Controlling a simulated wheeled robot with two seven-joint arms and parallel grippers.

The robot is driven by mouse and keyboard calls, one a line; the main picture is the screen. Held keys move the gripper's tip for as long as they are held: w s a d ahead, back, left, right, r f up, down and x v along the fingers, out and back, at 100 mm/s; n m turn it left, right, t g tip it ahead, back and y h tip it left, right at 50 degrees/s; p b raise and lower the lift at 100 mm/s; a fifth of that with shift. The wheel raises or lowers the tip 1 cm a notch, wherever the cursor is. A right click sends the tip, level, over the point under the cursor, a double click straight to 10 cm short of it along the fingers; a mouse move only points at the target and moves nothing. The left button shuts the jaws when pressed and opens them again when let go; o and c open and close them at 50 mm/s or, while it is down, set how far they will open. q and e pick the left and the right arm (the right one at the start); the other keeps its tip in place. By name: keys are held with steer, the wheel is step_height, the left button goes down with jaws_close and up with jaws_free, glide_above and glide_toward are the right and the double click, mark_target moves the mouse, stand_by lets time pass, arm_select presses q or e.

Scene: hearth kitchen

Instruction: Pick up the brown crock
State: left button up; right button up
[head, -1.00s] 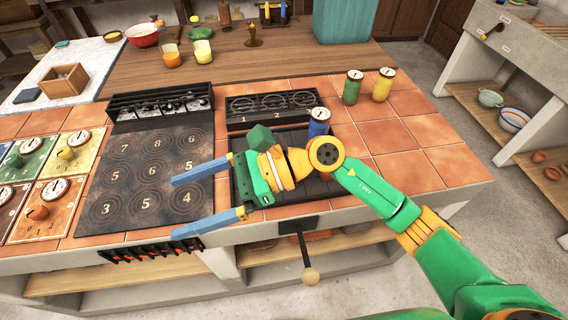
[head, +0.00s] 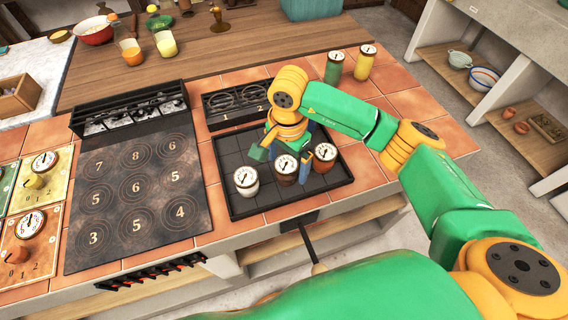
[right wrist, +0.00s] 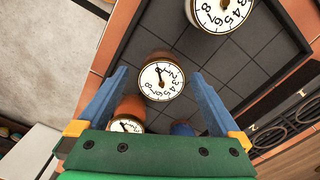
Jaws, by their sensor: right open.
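The brown crock (head: 286,172) stands upright in the black tray, a round white dial on its top, between a white crock (head: 246,184) and an orange-brown crock (head: 325,160). My right gripper (head: 287,159) points down over it, open. In the right wrist view the brown crock (right wrist: 158,84) lies between the two blue fingers, with a gap on each side. The white crock shows ahead (right wrist: 220,14); the orange-brown crock (right wrist: 130,110) and a blue crock (right wrist: 183,128) show nearer the palm. My left gripper is in neither view.
The black tray (head: 240,205) sits on the tiled counter beside the numbered stove plate (head: 135,195). A green crock (head: 333,68) and a yellow crock (head: 365,63) stand behind on the tiles. A lever (head: 312,250) sticks out from the counter's front.

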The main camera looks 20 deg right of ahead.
mark_target(286, 163)
step_height(286, 163, down, 2)
steer(key=shift+s+f, duration=0.15)
steer(key=shift+f, duration=0.1)
steer(key=shift+w+a+f, duration=0.1)
steer(key=shift+w+f, duration=0.15)
jaws_close()
steer(key=shift+r, duration=0.1)
